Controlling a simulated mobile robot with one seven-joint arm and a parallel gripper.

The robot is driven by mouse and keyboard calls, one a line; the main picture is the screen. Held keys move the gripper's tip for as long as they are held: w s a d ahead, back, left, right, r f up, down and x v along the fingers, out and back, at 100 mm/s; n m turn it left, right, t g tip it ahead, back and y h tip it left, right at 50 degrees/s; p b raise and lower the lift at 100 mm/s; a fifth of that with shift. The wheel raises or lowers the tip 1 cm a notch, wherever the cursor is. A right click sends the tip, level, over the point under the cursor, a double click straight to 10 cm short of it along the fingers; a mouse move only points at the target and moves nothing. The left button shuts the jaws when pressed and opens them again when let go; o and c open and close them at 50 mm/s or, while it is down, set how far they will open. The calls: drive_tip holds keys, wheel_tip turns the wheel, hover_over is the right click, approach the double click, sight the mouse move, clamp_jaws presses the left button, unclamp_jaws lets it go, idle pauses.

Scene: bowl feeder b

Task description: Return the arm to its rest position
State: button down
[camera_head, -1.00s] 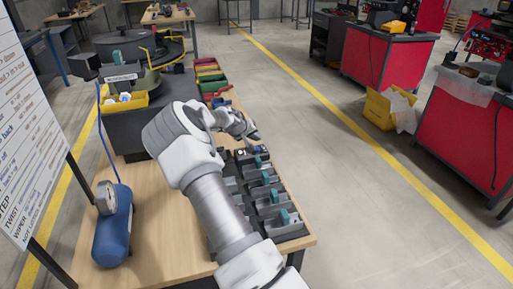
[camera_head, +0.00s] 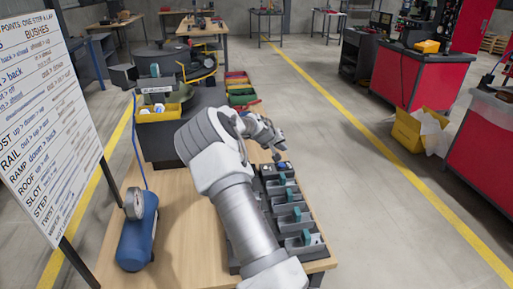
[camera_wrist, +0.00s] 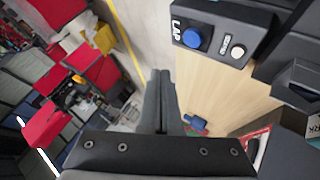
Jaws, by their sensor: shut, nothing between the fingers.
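My arm reaches over the wooden table from the bottom of the head view. My gripper (camera_head: 277,155) is near the far end of the row of dark trays, above the table's right edge. In the wrist view my gripper (camera_wrist: 161,75) has its two dark fingers pressed together, with nothing between them. A dark control box labelled LAP, with a blue button (camera_wrist: 192,39) and a small white button (camera_wrist: 238,51), lies just beyond the fingers.
A row of dark trays with teal dividers (camera_head: 297,214) lines the table's right side. A blue air tank with a gauge (camera_head: 138,232) stands at the left. The bowl feeder (camera_head: 165,62) and yellow bin (camera_head: 158,114) stand behind. Open floor lies right of the table.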

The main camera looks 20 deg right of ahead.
drive_tip(key=s+a+r+y+p, duration=0.3)
drive_tip(key=s+a+r+y, duration=0.4)
drive_tip(key=s+a+r, duration=1.4)
drive_tip(key=s+a+r+n, duration=0.1)
drive_tip(key=s+a, duration=0.2)
drive_tip(key=s, duration=0.3)
drive_tip(key=s+a+r+n+t+p, duration=0.1)
drive_tip(key=s+a+r, duration=0.1)
drive_tip(key=s, duration=0.5)
drive_tip(key=s+a+r+n+y+p, duration=0.1)
drive_tip(key=s+a, duration=0.4)
drive_tip(key=s, duration=0.2)
drive_tip(key=shift+r+n, duration=0.3)
drive_tip(key=shift+r, duration=0.05)
drive_tip(key=shift+s+a, duration=0.1)
idle(2.1)
